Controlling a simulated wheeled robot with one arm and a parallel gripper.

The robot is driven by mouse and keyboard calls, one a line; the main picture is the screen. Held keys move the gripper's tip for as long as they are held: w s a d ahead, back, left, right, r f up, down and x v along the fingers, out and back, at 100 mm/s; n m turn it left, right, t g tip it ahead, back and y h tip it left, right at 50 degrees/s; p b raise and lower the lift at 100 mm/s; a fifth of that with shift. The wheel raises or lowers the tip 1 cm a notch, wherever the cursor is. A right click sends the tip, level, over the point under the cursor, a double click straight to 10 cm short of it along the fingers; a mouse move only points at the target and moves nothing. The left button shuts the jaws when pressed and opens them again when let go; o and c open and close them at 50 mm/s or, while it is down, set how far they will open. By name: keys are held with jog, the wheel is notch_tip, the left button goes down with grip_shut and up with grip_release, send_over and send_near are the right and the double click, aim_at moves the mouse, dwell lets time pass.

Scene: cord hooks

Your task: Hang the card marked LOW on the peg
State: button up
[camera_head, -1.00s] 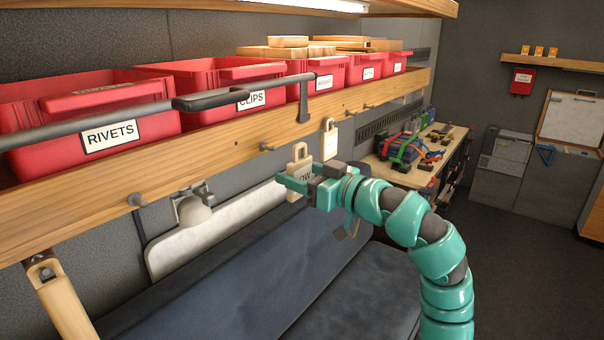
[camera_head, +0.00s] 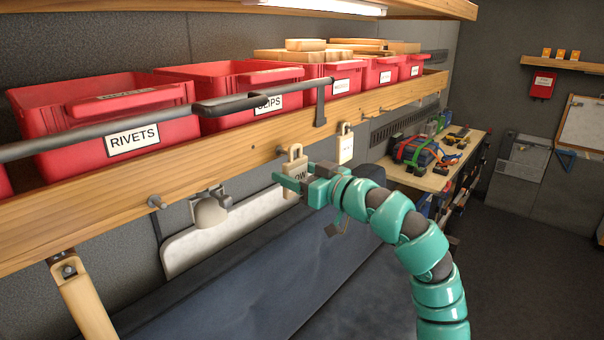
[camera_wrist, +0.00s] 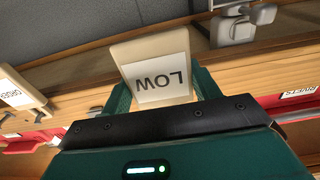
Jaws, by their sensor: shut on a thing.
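My gripper (camera_head: 291,184) is shut on the cream card marked LOW (camera_wrist: 158,66), in front of the wooden rail. In the head view the card (camera_head: 294,165) is upright with its loop on top, its lower part partly hidden by my gripper. A peg (camera_head: 282,151) sticks out of the rail just left of the loop; I cannot tell whether they touch. In the wrist view the LOW label appears upside down between my fingers; the loop is hidden.
A second cream card (camera_head: 345,147) hangs from the rail to the right; its label also shows in the wrist view (camera_wrist: 13,92). Red bins (camera_head: 150,141) stand on the shelf behind a dark bar (camera_head: 245,104). A dark padded bench (camera_head: 250,270) lies below.

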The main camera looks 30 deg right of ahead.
jog(key=shift+p+x, duration=0.35)
jog(key=shift+x, duration=0.65)
jog(key=shift+w+a+f+b, duration=0.1)
jog(key=shift+w+f+b, duration=0.25)
jog(key=shift+b, duration=0.2)
jog(key=shift+w+f+b, duration=0.15)
jog(key=shift+w+b, duration=0.1)
jog(key=shift+b, duration=0.15)
jog(key=shift+a, duration=0.1)
jog(key=o, duration=1.1)
jog(key=shift+c, duration=0.2)
